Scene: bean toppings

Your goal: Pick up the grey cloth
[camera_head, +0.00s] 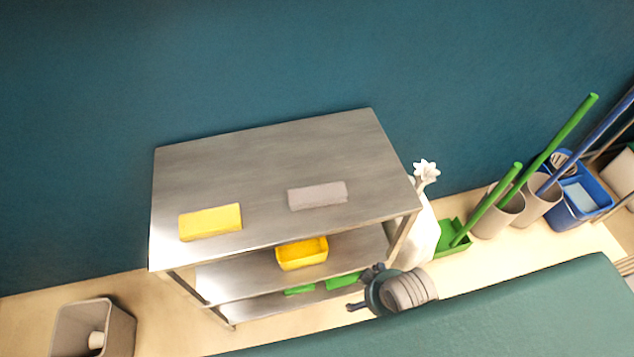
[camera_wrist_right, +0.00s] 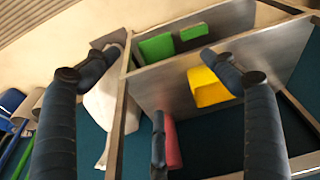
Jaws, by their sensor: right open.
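The grey cloth (camera_head: 317,195) lies flat on the metal top shelf of a steel rack (camera_head: 270,150), right of a yellow cloth (camera_head: 210,222). I cannot make out the grey cloth in the right wrist view. My right gripper (camera_head: 362,288) is in front of the rack's right front side, nearer to me than the cloth and apart from it. In the right wrist view, its dark fingers (camera_wrist_right: 160,85) are spread, with nothing held between them. My left gripper does not show.
A yellow bin (camera_head: 302,254) sits on the middle shelf, with green items (camera_head: 343,281) below; the bin also shows in the wrist view (camera_wrist_right: 208,88). A white container (camera_head: 424,235), buckets and green-handled tools stand right of the rack. A grey bin (camera_head: 70,325) stands lower left.

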